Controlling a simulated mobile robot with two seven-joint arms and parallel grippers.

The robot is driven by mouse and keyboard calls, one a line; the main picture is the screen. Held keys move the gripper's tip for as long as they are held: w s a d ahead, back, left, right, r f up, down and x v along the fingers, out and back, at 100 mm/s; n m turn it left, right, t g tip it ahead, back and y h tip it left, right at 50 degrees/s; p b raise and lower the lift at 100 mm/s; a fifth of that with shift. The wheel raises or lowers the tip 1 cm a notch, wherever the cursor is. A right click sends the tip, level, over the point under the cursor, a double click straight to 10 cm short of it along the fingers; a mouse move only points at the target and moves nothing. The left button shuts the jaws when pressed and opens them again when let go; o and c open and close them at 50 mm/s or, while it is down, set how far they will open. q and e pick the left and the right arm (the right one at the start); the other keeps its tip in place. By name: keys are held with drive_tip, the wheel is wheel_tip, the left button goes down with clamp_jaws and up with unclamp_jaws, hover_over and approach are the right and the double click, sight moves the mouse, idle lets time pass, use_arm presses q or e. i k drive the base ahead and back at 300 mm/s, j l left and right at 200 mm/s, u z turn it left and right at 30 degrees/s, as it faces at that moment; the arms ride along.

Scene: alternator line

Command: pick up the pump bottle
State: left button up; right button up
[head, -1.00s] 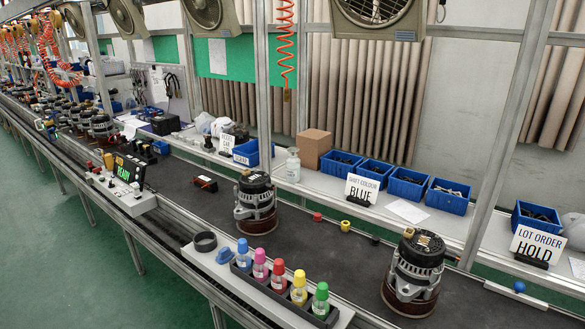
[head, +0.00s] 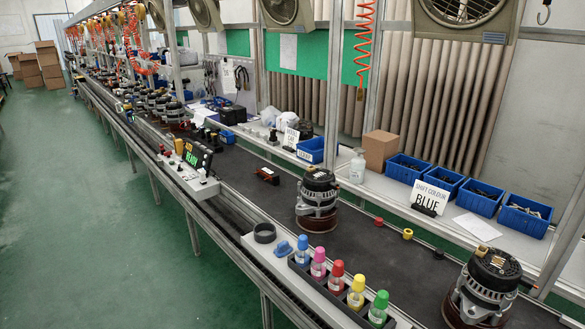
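The pump bottle (head: 357,167) is a clear-whitish bottle with a pump top. It stands upright on the white shelf behind the conveyor, just left of a cardboard box. Several small bottles with coloured caps, among them a blue-capped one (head: 302,250) and a green-capped one (head: 378,309), stand in a dark rack at the front edge; no pump shows on these. Neither of my grippers is in view.
Alternators (head: 317,200) stand on the dark conveyor (head: 350,246) between the front edge and the shelf.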

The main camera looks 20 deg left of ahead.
sight(357, 163)
drive_tip(key=j+u, duration=0.1)
drive_tip(key=u, duration=1.35)
drive_tip(key=i+u, duration=0.2)
drive_tip(key=i, duration=2.5)
drive_tip(key=i+z, duration=0.1)
drive_tip(key=z, duration=0.3)
drive_tip(key=i+z, duration=0.15)
drive_tip(key=z, duration=0.25)
drive_tip(key=i+j+z, duration=0.1)
drive_tip(key=z, duration=0.3)
